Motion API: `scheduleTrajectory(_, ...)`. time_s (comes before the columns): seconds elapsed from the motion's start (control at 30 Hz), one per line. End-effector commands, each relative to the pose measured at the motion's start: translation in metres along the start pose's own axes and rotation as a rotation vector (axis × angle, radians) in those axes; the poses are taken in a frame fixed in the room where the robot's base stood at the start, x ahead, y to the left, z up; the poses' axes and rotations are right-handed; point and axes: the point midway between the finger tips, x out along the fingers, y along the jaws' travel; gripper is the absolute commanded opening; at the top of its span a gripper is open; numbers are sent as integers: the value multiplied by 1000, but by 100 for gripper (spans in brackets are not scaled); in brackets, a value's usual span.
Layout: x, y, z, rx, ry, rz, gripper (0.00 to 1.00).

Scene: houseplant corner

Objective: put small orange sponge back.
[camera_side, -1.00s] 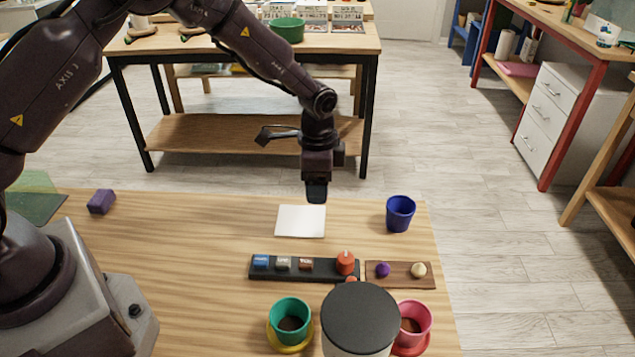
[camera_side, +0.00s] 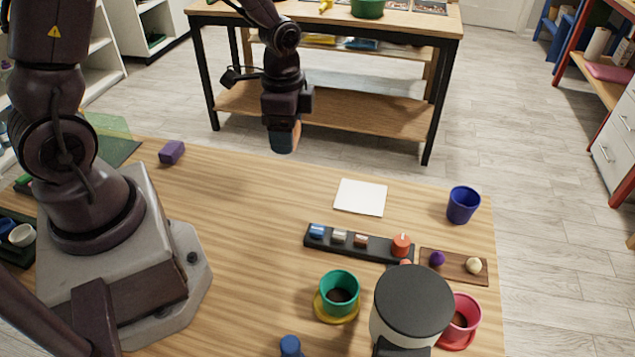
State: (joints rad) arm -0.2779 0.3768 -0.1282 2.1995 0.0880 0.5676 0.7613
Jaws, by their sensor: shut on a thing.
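My gripper (camera_side: 284,138) is in the air over the back part of the wooden table, left of the white square sheet (camera_side: 360,197). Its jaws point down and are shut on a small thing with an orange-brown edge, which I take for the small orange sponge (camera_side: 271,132). The fingers hide most of it. No other orange sponge shows. A purple block (camera_side: 172,152) lies at the back left of the table, apart from my gripper.
A dark rack (camera_side: 330,246) with several small blocks, a brown tray (camera_side: 450,271), a blue cup (camera_side: 463,205), a green pot (camera_side: 340,290), a pink pot (camera_side: 461,320) and a dark-lidded container (camera_side: 413,300) stand front right. A green sheet (camera_side: 112,140) lies back left. The table's left-middle is clear.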

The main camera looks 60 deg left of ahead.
Motion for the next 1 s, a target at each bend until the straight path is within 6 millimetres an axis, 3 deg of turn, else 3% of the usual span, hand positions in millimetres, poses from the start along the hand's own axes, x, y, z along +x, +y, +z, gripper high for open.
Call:
scheduleTrajectory(0.13, 6, 30, 33, 34, -2, 2, 41)
scheduleTrajectory(0.37, 19, 50, 48, 95, -1, 3, 41)
scheduleTrajectory(0.77, 59, -18, -12, 110, -1, 2, 41)
scheduleTrajectory(1.0, 100, -44, -34, 109, -3, 4, 41)
